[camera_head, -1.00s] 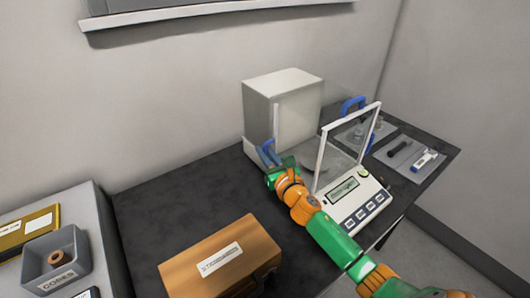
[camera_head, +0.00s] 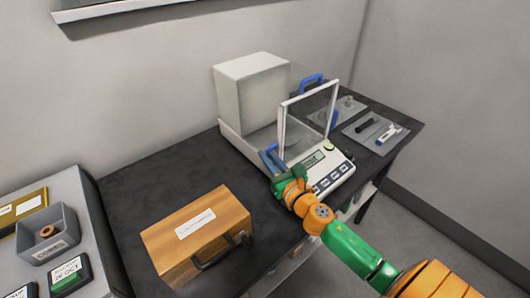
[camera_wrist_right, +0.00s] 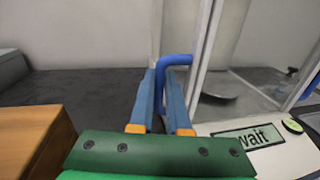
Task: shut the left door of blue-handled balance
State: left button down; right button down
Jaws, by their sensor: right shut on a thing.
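The blue-handled balance (camera_head: 250,85) stands on the dark table, its tall white housing at the back and a clear, white-framed chamber in front. Its display (camera_wrist_right: 250,138) reads "wait" in the wrist view. My right gripper (camera_head: 270,157) is at the left side of the balance, close to the front left post. In the wrist view its blue fingers (camera_wrist_right: 160,88) are shut on the blue handle (camera_wrist_right: 176,60) of the left door. The door's pane is hard to make out against the clear chamber. My left gripper is not in view.
A wooden box (camera_head: 195,235) with a dark handle stands left of my right arm. A grey tray (camera_head: 372,132) with small tools lies right of the balance. A grey bin (camera_head: 48,240) stands at the far left. The table between box and balance is clear.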

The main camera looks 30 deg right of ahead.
jog(key=shift+s+f, duration=0.1)
jog(key=shift+f, duration=0.1)
jog(key=c, duration=1.2)
grip_release()
jog(key=shift+o, duration=0.2)
jog(key=shift+r, duration=0.1)
jog(key=shift+s, duration=0.1)
jog(key=s+b, duration=0.1)
jog(key=s, duration=0.6)
jog(key=shift+a+b, duration=0.15)
jog(key=shift+b, duration=0.15)
